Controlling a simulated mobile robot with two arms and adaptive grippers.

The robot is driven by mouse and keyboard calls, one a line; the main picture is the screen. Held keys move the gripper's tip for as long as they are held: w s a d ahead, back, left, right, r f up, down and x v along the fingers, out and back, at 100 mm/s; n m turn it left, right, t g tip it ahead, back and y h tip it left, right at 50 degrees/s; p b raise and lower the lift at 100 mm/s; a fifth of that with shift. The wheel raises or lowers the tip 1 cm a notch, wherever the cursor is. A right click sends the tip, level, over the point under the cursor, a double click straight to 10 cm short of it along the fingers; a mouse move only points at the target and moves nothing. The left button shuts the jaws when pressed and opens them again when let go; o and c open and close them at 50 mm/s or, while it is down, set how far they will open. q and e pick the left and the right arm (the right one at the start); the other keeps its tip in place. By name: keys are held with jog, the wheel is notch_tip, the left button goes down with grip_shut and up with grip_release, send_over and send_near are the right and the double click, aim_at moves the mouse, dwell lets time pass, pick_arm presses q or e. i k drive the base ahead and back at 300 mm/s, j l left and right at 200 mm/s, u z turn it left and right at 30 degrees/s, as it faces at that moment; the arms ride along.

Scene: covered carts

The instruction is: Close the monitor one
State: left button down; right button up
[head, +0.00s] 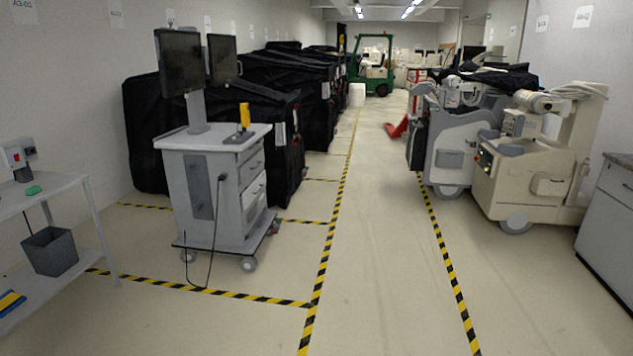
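A white cart (192,215) with two dark monitors stands on casters at the left of the aisle. One monitor (181,62) is in front on a grey post; the other monitor (223,58) is behind it to the right. Drawers show on the cart's right face: an upper drawer (250,166) and a brighter drawer (253,193) below it. The brighter drawer seems to stand out a little, but the angle does not show clearly how far. Below it is a darker gap. Neither of my grippers is in view.
Black-covered carts (160,135) line the left wall behind the monitor cart. A cable hangs at its front. A white shelf table (85,225) is at far left, beige machines (530,180) at right. The aisle (375,260) between striped tapes is clear; a green forklift (372,65) stands far back.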

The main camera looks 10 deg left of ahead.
aim_at(179, 57)
jog(key=i+j, duration=0.35)
jog(key=i, duration=0.15)
jog(key=i+j, duration=0.4)
jog(key=i, duration=0.15)
jog(key=i+j, duration=0.35)
jog(key=i, duration=0.15)
jog(key=i+j, duration=0.35)
jog(key=i, duration=0.15)
